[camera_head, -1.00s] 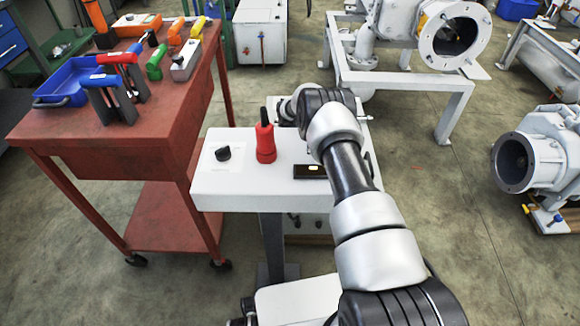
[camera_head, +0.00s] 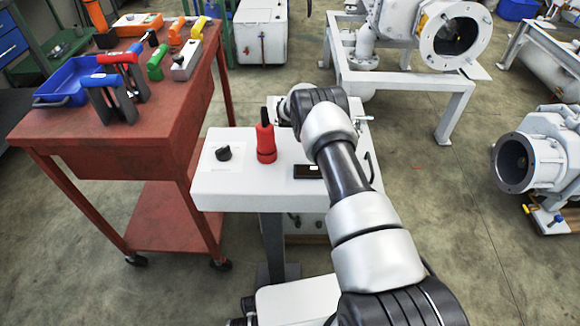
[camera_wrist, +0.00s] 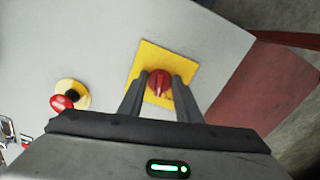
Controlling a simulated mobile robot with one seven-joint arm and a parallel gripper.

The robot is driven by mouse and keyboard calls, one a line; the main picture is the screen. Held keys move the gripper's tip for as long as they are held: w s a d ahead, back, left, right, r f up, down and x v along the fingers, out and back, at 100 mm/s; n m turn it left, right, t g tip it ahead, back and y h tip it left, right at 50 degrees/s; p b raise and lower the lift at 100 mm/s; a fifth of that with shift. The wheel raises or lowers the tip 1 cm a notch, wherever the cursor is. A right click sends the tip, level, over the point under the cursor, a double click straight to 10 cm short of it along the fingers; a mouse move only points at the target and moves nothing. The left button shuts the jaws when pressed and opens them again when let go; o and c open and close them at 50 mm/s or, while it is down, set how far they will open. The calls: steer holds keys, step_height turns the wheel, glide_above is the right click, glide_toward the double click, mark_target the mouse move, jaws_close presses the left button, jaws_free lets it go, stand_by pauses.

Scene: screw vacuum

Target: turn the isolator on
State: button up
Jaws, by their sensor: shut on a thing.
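The isolator is a red rotary knob (camera_wrist: 160,80) on a square yellow plate (camera_wrist: 146,62), set on a pale grey panel face in the wrist view. A light mark shows on the knob. My gripper (camera_wrist: 160,84) has one dark finger on each side of the knob and is shut on it. In the head view my arm hides the gripper and the knob.
A red push button (camera_wrist: 62,103) with a yellow surround sits left of the isolator. A red tool cart (camera_head: 110,155) stands close on the left.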

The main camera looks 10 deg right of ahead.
steer(key=m, duration=0.6)
steer(key=shift+a, duration=0.15)
steer(key=m, duration=0.5)
steer(key=shift+w+a+m, duration=0.1)
steer(key=shift+m, duration=0.3)
steer(key=o, duration=1)
step_height(320, 180, up, 18)
steer(key=p, duration=0.4)
steer(key=shift+f, duration=0.25)
